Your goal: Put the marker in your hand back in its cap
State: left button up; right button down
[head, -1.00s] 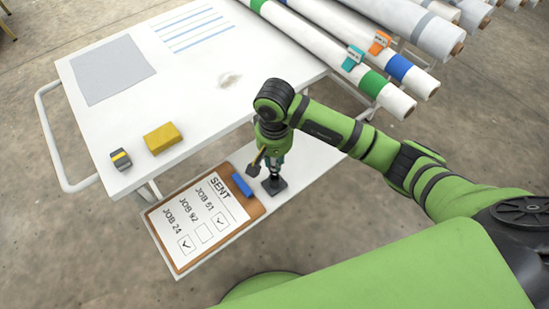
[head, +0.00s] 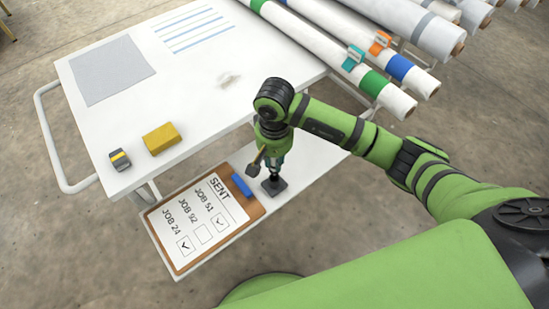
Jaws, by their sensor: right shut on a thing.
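My right gripper (head: 269,161) points down over the narrow lower shelf of the cart, close to the clipboard's upper right corner. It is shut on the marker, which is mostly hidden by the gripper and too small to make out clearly. Directly below the fingers a small dark square base (head: 279,187) stands on the shelf, with a dark upright part above it. I cannot tell whether this upright part is the cap, the marker tip or both, or whether they touch. My left gripper is not in view.
A clipboard (head: 255,211) with a job list and blue clip (head: 241,185) lies left of the base. Long rolls (head: 330,50) lie at the upper right.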

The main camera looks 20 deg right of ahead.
aim_at(274, 169)
jog(key=shift+f+b, duration=2.3)
jog(key=c, duration=1.1)
grip_release()
jog(key=shift+o, duration=0.2)
jog(key=shift+r, duration=0.1)
